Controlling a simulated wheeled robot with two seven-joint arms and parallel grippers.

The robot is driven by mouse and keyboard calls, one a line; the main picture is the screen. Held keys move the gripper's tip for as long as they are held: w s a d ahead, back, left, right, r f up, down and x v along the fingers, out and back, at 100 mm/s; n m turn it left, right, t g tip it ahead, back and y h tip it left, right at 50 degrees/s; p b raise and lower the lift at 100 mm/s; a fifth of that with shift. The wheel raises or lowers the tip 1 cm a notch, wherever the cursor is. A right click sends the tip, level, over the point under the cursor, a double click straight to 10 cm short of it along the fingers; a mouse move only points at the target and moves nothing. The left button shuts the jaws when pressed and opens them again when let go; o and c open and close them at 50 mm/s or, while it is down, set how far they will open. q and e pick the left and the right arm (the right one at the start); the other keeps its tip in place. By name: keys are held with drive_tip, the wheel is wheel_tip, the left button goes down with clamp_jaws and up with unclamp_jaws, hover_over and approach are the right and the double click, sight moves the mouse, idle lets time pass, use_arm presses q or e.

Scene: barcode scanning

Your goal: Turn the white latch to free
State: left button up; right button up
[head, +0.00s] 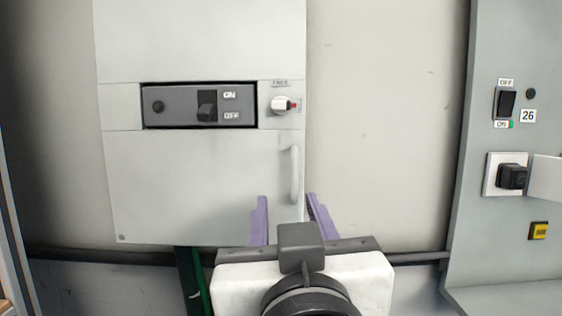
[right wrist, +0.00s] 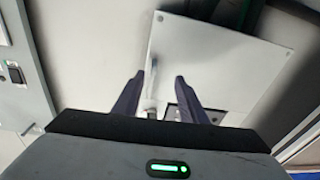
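The white latch (head: 281,104) sits on the right part of the grey cabinet door (head: 200,190), under a small label that seems to read FREE. Its red tip points right. My right gripper (head: 286,198) is below the latch in the head view, with its two purple fingers apart and nothing between them. In the right wrist view the open fingers (right wrist: 154,80) frame part of the door, and a small pale shape between them may be the latch. My left gripper is not in view.
A dark panel with a black ON/OFF switch (head: 207,105) is left of the latch. A pale vertical handle (head: 294,174) is below it, near the fingers. A grey cabinet (head: 540,60) with a switch and a plugged socket stands at the right.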

sight(281, 106)
drive_tip(key=s+r+m+t+h, duration=0.1)
drive_tip(key=s+r+t, duration=0.2)
drive_tip(key=s+r, duration=0.4)
drive_tip(key=x, duration=1.1)
drive_tip(key=shift+a+r, duration=0.3)
drive_tip(key=shift+a, duration=0.1)
drive_tip(key=shift+c, duration=0.2)
clamp_jaws()
